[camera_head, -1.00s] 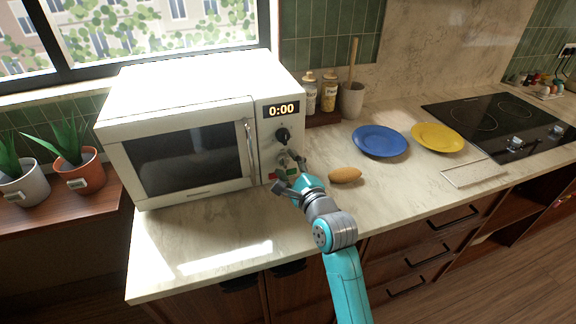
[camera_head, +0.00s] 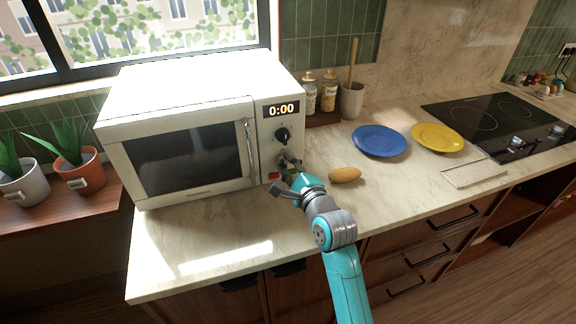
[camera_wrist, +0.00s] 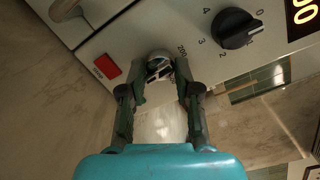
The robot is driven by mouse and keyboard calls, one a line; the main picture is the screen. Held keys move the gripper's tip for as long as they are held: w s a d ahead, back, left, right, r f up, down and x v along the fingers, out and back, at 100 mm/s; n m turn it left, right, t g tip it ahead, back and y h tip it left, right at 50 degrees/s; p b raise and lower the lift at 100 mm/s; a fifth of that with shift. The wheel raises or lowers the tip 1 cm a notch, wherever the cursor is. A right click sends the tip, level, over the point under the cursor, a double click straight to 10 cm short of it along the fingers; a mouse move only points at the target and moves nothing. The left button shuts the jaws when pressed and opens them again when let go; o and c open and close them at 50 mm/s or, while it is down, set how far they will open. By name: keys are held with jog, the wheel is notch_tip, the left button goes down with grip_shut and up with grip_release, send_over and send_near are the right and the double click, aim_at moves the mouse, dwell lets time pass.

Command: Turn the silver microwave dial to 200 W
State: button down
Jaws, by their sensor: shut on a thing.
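The white microwave (camera_head: 180,85) stands on the counter with its door closed and its display at 0:00. Its silver dial (camera_wrist: 160,66) sits below the black knob (camera_head: 283,135), which also shows in the wrist view (camera_wrist: 236,28). My gripper (camera_head: 284,174) is at the lower control panel. In the wrist view my gripper (camera_wrist: 160,84) has a finger on each side of the silver dial and is shut on it. A printed "200" shows just beside the dial; its pointer cannot be read clearly. In the head view my gripper mostly hides the dial.
A red button (camera_wrist: 106,66) is close to the silver dial. The door handle (camera_head: 250,148) is left of the panel. A brown oval item (camera_head: 345,175) lies on the counter right of my gripper. Blue (camera_head: 380,141) and yellow (camera_head: 437,138) plates are further right.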

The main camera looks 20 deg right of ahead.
jog(key=n, duration=0.6)
jog(key=n+h, duration=0.1)
jog(key=n, duration=0.1)
jog(key=shift+a+r+n+g, duration=0.1)
jog(key=shift+r+n+g, duration=0.2)
jog(key=shift+n, duration=0.1)
jog(key=n, duration=0.4)
jog(key=shift+a+h, duration=0.1)
jog(key=shift+h, duration=0.2)
jog(key=n, duration=0.4)
jog(key=shift+a+h, duration=0.1)
jog(key=shift+h, duration=0.3)
jog(key=n, duration=0.4)
jog(key=shift+h, duration=0.3)
jog(key=n, duration=0.3)
jog(key=shift+a+f+n+h, duration=0.1)
jog(key=shift+f+n+h, duration=0.05)
jog(key=shift+n+h, duration=0.15)
jog(key=n, duration=0.4)
jog(key=shift+f, duration=0.1)
jog(key=shift+n+t+h, duration=0.4)
jog(key=shift+n, duration=1.5)
jog(key=shift+f, duration=0.1)
